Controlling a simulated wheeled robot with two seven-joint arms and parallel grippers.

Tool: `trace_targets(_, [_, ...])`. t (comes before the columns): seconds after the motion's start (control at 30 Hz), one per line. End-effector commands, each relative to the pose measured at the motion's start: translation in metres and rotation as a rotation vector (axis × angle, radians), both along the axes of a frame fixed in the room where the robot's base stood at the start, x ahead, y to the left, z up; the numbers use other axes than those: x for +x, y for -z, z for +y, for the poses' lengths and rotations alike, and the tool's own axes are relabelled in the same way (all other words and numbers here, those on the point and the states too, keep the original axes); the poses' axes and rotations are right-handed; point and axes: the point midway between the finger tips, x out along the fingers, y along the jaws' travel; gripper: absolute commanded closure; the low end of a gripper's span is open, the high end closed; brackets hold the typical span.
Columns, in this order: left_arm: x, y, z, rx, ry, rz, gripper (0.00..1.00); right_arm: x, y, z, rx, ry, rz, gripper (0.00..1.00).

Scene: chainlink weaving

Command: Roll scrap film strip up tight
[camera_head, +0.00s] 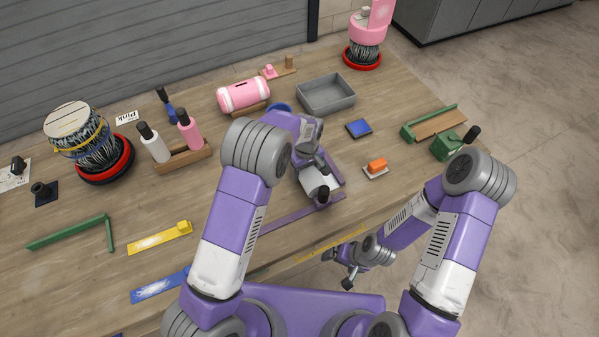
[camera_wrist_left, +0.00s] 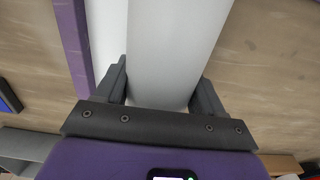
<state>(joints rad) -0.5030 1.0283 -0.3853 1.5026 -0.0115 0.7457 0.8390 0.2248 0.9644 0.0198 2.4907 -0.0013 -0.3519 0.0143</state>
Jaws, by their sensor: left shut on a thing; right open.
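My left gripper (camera_head: 310,160) is over the middle of the table, pointing down, and is partly hidden by its own wrist. In the left wrist view its two dark fingers (camera_wrist_left: 160,85) are shut on a smooth pale, rounded thing (camera_wrist_left: 170,45). In the head view a pale white thing (camera_head: 311,180) with a black end (camera_head: 323,194) shows just below that wrist. I cannot tell whether this is the film strip or its roll. A white flat piece (camera_wrist_left: 103,30) lies beside a purple bar (camera_wrist_left: 73,40). My right gripper (camera_head: 350,270) is open and empty in front of the table edge.
A purple strip (camera_head: 298,214) lies near the front edge. A blue block (camera_head: 358,128), an orange-topped block (camera_head: 376,167) and a grey tray (camera_head: 326,94) stand to the right and behind. Bottles in a wooden rack (camera_head: 183,157) stand left. A green frame (camera_head: 70,231) lies far left.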

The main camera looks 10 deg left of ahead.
Motion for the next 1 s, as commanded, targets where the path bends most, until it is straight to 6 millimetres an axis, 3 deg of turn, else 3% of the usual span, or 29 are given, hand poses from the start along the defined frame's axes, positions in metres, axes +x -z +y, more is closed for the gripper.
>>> trace_targets(0.37, [0.003, -0.001, -0.003, -0.001, 0.001, -0.006, 0.84, 0.000, 0.000, 0.000, 0.000, 0.000, 0.000, 0.08])
trace_targets(1.0, [0.025, -0.002, -0.038, -0.001, 0.000, -0.006, 0.84, 0.000, 0.005, 0.000, 0.000, 0.000, 0.000, 0.08])
